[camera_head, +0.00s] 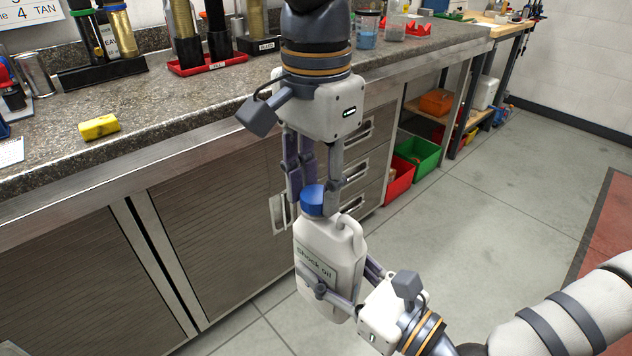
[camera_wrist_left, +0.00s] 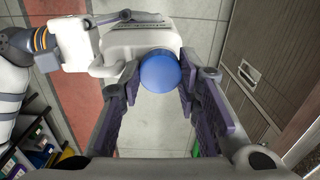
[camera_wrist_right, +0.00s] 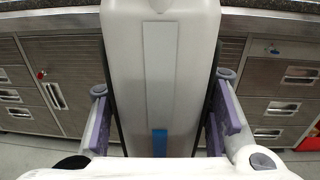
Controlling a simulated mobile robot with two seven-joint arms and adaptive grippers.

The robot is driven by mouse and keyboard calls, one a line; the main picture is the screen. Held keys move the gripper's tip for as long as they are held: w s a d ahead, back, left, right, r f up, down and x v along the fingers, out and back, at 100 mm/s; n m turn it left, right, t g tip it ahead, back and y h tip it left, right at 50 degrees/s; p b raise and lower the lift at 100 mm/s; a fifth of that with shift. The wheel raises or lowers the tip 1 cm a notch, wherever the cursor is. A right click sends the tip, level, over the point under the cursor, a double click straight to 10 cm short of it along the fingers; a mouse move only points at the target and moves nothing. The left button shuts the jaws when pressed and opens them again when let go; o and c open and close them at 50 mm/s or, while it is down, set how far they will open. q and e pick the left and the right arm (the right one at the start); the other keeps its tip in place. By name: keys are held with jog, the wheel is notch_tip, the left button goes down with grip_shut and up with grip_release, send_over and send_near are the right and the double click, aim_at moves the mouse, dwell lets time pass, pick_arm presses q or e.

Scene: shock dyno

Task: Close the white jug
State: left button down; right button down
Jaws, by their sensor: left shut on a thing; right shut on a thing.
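The white jug (camera_head: 327,246), labelled "Shock oil", is held in the air in front of the counter, slightly tilted. Its blue cap (camera_head: 312,200) sits at the mouth on top; I cannot tell how tightly it is seated. My left gripper (camera_head: 314,190) comes from above and is shut on the blue cap, which also shows between its fingers in the left wrist view (camera_wrist_left: 160,72). My right gripper (camera_head: 345,287) is shut around the jug's lower body from the right. The jug's body (camera_wrist_right: 160,60) fills the middle of the right wrist view, between the purple finger pads.
The granite counter (camera_head: 150,157) runs behind the jug, with metal cabinets below. Green (camera_head: 418,153) and red bins stand under the counter at right. The floor at right is clear.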

pick_arm(q)
jog(key=m, duration=1.1)
jog(key=shift+m, duration=0.4)
jog(key=c, duration=1.2)
grip_release()
jog(key=shift+r, duration=2.25)
jog(key=shift+c, duration=0.2)
